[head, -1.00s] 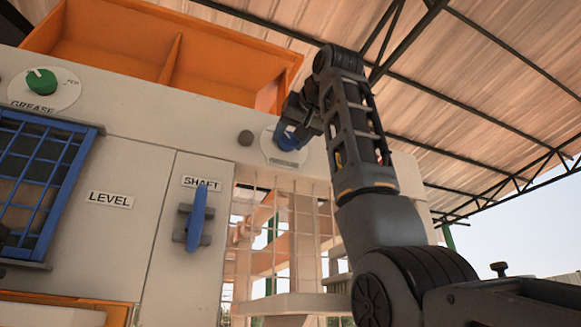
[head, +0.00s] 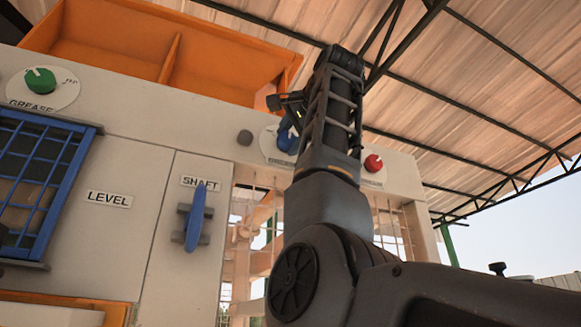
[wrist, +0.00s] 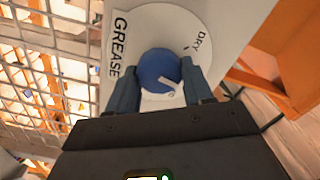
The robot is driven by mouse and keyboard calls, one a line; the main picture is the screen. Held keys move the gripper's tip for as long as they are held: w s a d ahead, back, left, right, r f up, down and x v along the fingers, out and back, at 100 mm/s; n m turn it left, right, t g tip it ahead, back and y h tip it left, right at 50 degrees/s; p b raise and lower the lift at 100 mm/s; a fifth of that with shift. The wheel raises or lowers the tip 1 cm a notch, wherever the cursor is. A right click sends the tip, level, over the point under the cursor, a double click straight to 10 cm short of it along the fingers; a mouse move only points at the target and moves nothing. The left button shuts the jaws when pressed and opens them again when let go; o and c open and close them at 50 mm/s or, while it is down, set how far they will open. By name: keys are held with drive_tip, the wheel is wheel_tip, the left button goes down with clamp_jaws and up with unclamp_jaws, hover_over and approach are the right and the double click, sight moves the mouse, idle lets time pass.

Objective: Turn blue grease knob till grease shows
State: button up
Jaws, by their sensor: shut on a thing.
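The blue grease knob (wrist: 158,68) sits on a round white dial plate (wrist: 195,32) marked "GREASE" and "DRY". In the wrist view, my gripper (wrist: 161,82) has one finger on each side of the knob and is shut on it. The knob's white pointer slants across its lower right part, away from the word "DRY". In the head view, the blue knob (head: 288,141) is partly hidden by my gripper (head: 287,122) and arm. I cannot make out any grease.
A green knob (head: 40,80) on its own grease dial is at far left, and a red knob (head: 373,163) is right of my arm. A blue shaft handle (head: 196,218) is on the panel below. A wire mesh guard (wrist: 48,70) lies beside the dial.

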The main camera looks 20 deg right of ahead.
drive_tip(key=m, duration=0.6)
drive_tip(key=shift+d+f, duration=0.1)
drive_tip(key=shift+f, duration=0.05)
drive_tip(key=shift+m, duration=0.3)
drive_tip(key=o, duration=1)
drive_tip(key=shift+s+b, duration=1.4)
drive_tip(key=shift+s, duration=2.55)
drive_tip(key=shift+s, duration=0.1)
